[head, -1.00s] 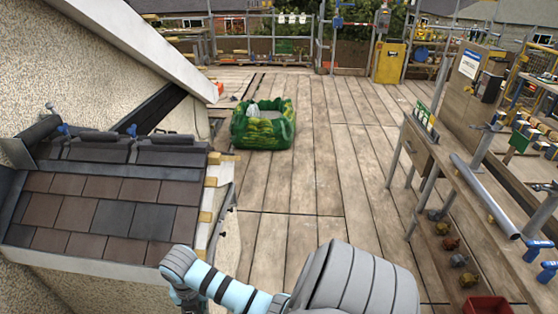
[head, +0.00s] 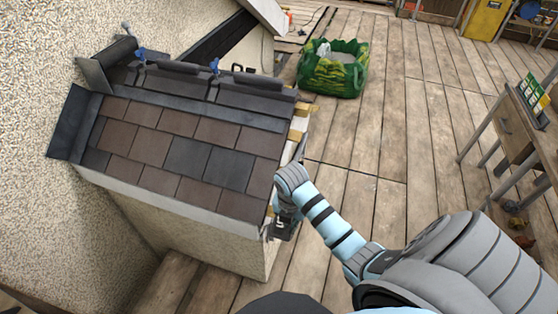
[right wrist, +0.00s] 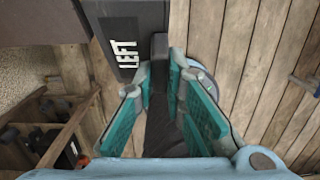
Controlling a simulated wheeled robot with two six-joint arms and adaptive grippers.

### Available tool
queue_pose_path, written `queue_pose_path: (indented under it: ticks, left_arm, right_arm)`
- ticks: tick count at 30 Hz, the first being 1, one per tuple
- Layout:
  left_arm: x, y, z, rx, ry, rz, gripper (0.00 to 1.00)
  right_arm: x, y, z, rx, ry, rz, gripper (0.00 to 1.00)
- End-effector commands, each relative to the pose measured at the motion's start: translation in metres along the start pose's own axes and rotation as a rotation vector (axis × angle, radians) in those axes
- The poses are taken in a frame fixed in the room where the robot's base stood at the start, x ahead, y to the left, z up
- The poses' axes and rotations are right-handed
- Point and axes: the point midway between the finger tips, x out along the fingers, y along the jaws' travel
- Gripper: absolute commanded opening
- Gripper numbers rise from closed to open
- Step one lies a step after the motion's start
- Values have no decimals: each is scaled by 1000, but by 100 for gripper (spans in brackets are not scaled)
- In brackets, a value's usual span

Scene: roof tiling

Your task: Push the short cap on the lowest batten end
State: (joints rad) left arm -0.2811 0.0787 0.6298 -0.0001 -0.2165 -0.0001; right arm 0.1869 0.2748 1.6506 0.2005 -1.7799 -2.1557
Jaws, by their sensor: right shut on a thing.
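My right gripper (right wrist: 160,98) is shut on the dark short cap (right wrist: 128,30), which carries the word LEFT in white and also shows in the head view (head: 285,229). The fingers close on a narrow dark part of it. In the head view the cap is beside the lower right corner of the tiled roof (head: 190,155), close to the lowest batten end (head: 270,213). My wrist hides part of this spot, and I cannot tell whether cap and batten touch. Higher pale batten ends (head: 295,136) show along the right roof edge. My left gripper is not in view.
A rendered wall (head: 60,40) stands left of the roof. A green bag (head: 333,68) sits on the plank deck (head: 365,130) behind the roof. A wooden bench (head: 510,130) stands at the right. The deck between roof and bench is mostly clear.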

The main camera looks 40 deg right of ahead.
Motion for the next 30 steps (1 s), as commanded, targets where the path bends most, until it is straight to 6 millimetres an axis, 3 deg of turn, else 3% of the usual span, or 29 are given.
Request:
queue_pose_path:
  ticks: [7,11,23,30]
  left_arm:
    - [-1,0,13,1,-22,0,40]
    - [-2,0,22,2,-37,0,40]
    - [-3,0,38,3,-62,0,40]
    - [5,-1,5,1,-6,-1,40]
  right_arm:
    - [4,-12,-9,-17,-11,17,0]
    - [16,-16,-8,-18,-2,6,0]
    - [48,10,26,-16,-1,0,0]
    - [64,13,33,-14,0,1,0]
